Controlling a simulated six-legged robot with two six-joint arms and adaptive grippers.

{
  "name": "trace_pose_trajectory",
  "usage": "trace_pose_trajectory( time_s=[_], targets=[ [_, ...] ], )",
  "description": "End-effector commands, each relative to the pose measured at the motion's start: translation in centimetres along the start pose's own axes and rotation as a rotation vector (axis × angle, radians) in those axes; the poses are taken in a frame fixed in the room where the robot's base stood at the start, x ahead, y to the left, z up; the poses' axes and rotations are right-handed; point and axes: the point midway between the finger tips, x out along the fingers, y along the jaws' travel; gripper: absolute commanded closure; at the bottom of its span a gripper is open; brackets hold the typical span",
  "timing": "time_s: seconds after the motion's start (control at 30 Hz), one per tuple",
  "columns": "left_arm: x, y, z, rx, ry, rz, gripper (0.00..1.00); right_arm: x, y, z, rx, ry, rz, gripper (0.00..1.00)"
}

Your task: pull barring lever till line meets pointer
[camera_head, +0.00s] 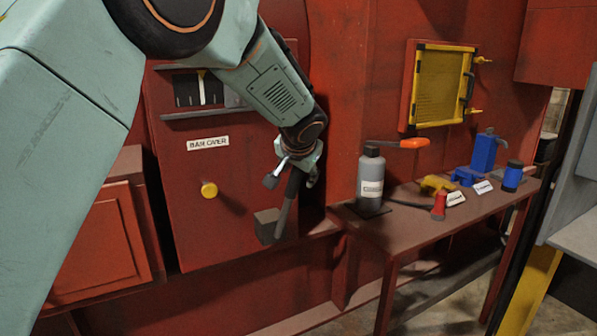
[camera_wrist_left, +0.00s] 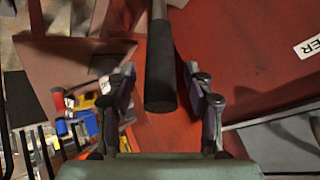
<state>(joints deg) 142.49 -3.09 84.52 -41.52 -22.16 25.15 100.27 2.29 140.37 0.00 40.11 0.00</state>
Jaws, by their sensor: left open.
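The barring lever (camera_head: 284,216) is a dark bar rising from a dark block (camera_head: 267,226) on the red "BAR OVER" panel (camera_head: 190,235). My left gripper (camera_head: 291,181) is open at the lever's upper end. In the left wrist view the lever's black grip (camera_wrist_left: 161,75) lies between the two spread fingers of the gripper (camera_wrist_left: 163,105), with gaps on both sides. A dark indicator window (camera_head: 199,89) sits high on the panel, with a pale upright mark in it. I cannot tell pointer from line there. My right gripper is out of view.
A yellow knob (camera_head: 209,190) sticks out of the panel left of the lever.

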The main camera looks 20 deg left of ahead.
Motion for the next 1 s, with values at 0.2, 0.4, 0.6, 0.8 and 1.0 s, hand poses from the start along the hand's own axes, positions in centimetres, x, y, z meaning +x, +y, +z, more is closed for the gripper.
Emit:
trace_pose_trajectory(
  time_s=[0.2, 0.4, 0.6, 0.8, 1.0],
  targets=[
    [-0.2, 0.0, 0.0, 0.0, -0.001, 0.0, 0.48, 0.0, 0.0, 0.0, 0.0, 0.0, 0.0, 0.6],
    [-2.8, -0.1, 0.0, 0.0, 0.001, -0.002, 0.48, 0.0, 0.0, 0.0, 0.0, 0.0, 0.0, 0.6],
    [-7.0, -0.1, -0.1, 0.0, 0.002, -0.003, 0.48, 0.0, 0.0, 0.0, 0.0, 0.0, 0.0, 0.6],
    [-10.3, -0.1, 0.0, 0.0, 0.001, -0.002, 0.48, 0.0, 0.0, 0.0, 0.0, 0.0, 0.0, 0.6],
    [-11.9, 0.0, 0.0, -0.001, 0.0, 0.0, 0.48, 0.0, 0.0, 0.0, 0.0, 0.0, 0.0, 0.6]
  ],
)
